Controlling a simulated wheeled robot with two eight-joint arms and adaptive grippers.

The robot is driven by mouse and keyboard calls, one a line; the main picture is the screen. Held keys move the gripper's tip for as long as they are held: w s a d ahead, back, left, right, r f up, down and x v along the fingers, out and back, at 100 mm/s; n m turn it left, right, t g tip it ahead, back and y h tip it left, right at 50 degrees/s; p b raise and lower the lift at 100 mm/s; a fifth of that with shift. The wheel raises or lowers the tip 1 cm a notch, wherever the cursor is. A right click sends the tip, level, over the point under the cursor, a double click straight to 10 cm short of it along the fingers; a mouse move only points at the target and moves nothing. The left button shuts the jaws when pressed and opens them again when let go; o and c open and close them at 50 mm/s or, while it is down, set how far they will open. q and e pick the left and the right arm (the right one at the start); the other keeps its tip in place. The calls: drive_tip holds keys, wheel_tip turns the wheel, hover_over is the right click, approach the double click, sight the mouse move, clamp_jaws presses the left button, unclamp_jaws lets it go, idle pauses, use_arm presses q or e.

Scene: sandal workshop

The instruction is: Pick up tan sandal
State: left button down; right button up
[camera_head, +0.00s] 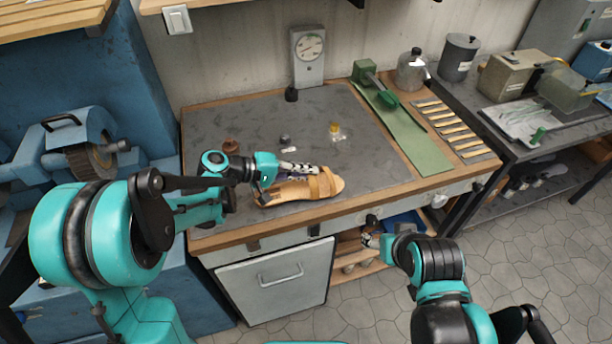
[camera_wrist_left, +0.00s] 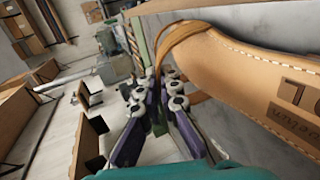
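The tan sandal (camera_head: 325,186) lies near the front edge of the grey workbench top, with its strapped end to the right. In the left wrist view, the sandal (camera_wrist_left: 255,75) is large at the right, showing a stitched edge, dark lettering and a strap (camera_wrist_left: 187,33). My left gripper (camera_head: 296,168) is just behind the sandal in the head view. Whether a finger touches the sandal is unclear. My right gripper (camera_head: 370,239) is low in front of the bench; its finger opening cannot be made out.
The workbench (camera_head: 230,120) carries a dial gauge (camera_head: 308,48), a green strip (camera_head: 410,135), a brown spool (camera_head: 230,145) and a small yellow-topped item (camera_head: 335,130). A blue grinding machine (camera_head: 75,145) stands at left. The bench middle behind the sandal is mostly clear.

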use_arm(q)
wheel_tip(320, 180, up, 3)
drive_tip(key=shift+r+p, duration=0.2)
drive_tip(key=shift+p, duration=0.55)
drive_tip(key=s+d+r+p, duration=0.3)
drive_tip(key=s+d+r, duration=0.3)
drive_tip(key=d, duration=0.4)
drive_tip(key=shift+r+p, duration=0.25)
drive_tip(key=shift+p, duration=0.05)
